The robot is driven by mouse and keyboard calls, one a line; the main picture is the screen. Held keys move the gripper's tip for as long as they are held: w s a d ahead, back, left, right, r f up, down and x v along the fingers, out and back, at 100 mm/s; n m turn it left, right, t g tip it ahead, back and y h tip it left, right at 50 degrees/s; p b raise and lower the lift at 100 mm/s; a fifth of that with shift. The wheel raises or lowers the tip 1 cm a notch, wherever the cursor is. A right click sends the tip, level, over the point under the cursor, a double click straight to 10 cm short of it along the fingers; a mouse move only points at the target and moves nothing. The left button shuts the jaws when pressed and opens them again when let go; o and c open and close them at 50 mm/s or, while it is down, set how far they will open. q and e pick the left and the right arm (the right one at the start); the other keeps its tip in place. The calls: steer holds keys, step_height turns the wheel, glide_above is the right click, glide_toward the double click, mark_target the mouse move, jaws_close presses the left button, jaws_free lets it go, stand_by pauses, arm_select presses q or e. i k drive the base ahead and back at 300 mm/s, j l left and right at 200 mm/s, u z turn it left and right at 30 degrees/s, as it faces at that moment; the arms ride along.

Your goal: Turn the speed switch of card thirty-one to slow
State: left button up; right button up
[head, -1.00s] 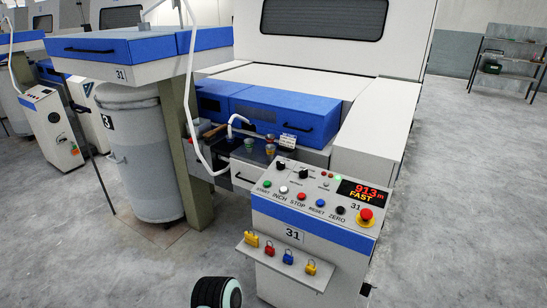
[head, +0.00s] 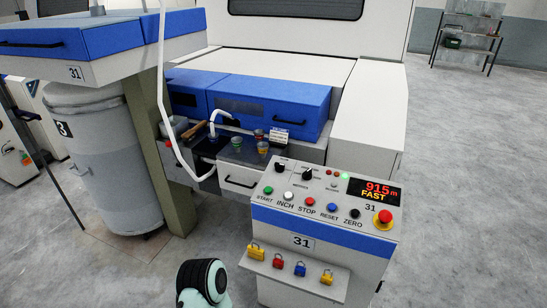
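The control desk of card 31 (head: 325,229) stands in front of me, its number on the sloped panel and on a front plate. Two black rotary knobs are at the top of its panel: a left knob (head: 281,167) and a right knob (head: 308,174). Their small labels are too fine to read, so I cannot tell which is the speed switch. The display (head: 374,191) reads 915 m and FAST in red and yellow. A dark and mint rounded part of my arm shows at the bottom, left of the desk. Neither gripper is in view.
A button row includes a red stop button (head: 310,201); a red emergency button (head: 385,216) is at the right. A grey can (head: 103,160) and post stand left.

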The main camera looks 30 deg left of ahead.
mark_target(279, 166)
steer(key=j+z, duration=0.45)
steer(key=j, duration=2.75)
steer(key=i+j, duration=0.05)
